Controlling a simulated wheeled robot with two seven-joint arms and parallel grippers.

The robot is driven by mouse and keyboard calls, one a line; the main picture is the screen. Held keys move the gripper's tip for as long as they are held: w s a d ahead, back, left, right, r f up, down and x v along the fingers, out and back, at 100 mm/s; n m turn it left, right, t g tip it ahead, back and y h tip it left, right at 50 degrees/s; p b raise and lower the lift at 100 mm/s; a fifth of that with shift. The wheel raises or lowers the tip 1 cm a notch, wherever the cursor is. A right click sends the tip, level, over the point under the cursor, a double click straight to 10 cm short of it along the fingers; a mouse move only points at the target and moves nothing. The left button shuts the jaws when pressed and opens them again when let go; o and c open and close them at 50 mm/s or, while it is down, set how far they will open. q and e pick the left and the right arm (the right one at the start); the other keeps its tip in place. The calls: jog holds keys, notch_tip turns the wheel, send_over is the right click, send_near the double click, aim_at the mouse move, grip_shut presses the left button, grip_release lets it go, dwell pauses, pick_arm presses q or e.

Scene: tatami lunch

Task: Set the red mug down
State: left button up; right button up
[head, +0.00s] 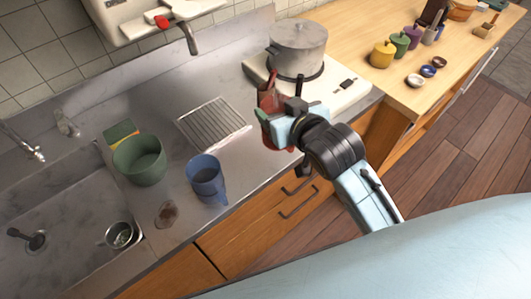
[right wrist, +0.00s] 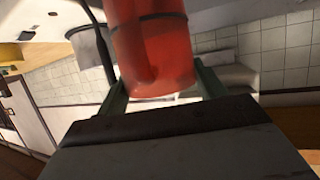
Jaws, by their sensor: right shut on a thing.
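The red mug (head: 269,131) is held in my right gripper (head: 272,122), near the front right of the steel counter, beside the stove. In the head view the gripper and wrist hide part of the mug. In the right wrist view the mug (right wrist: 152,45) fills the space between the two green fingers of my right gripper (right wrist: 160,88), which is shut on it. I cannot tell whether the mug's base touches the counter. My left gripper is not in view.
A blue mug (head: 205,182) and a green pot (head: 139,162) stand on the counter (head: 250,165). A drain grille (head: 213,123) lies behind them. A pot with lid (head: 298,52) sits on the white stove (head: 345,95). The sink (head: 65,235) is at left. Bare counter lies right of the blue mug.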

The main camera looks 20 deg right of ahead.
jog(key=w+a+n+y+p, duration=0.2)
jog(key=a+n+y+p, duration=0.1)
jog(key=a+p, duration=0.3)
notch_tip(320, 180, down, 9)
jog(key=d, duration=0.1)
jog(key=shift+w+d+g, duration=0.15)
jog(key=shift+w+g, duration=0.05)
jog(key=shift+g, duration=0.2)
jog(key=shift+f, duration=0.1)
jog(key=shift+f, duration=0.15)
jog(key=o, duration=1.7)
jog(key=v, duration=1.2)
jog(key=shift+d+p, duration=0.2)
jog(key=shift+p, duration=0.25)
